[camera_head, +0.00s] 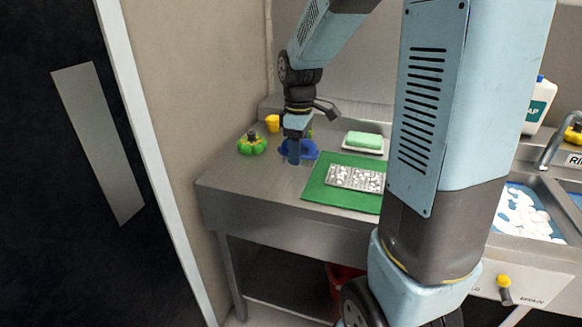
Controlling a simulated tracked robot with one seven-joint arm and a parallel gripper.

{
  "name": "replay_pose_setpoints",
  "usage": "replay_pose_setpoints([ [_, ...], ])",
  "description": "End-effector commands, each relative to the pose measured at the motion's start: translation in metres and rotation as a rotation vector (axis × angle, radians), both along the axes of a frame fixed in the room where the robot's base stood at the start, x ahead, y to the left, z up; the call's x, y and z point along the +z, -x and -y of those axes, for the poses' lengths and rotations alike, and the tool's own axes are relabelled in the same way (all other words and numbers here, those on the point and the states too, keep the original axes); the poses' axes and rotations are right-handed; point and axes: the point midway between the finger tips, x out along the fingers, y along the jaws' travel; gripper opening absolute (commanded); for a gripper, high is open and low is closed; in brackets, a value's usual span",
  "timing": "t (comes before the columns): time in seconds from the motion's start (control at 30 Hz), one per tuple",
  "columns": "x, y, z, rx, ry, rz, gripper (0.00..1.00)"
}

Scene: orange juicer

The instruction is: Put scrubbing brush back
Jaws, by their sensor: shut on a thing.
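My gripper (294,158) points down over the left end of the steel counter. It is shut on a blue object (311,150), which looks like the scrubbing brush. The fingers and wrist hide much of it, including its top. It is at or just above the counter; I cannot tell whether it touches. A green, lobed object of similar kind (252,146) with a dark top stands to the left. No brush holder can be made out for certain.
A green mat (318,187) with a metal tray of pale pieces (356,178) lies right of my gripper. Behind it is a green block (364,140) on a white tray. A yellow item (272,123) stands at the back left. A white bottle (541,103) and sink (559,190) are far right.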

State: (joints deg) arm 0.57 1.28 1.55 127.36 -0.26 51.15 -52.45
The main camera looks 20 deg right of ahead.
Motion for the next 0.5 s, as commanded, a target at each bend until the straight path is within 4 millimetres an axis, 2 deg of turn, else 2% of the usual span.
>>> replay_pose_setpoints([
  [0.2, -0.017, -0.037, 0.0, 0.0, 0.0, -0.001, 0.21],
  [0.5, -0.058, -0.069, 0.0, 0.0, 0.0, -0.003, 0.21],
])
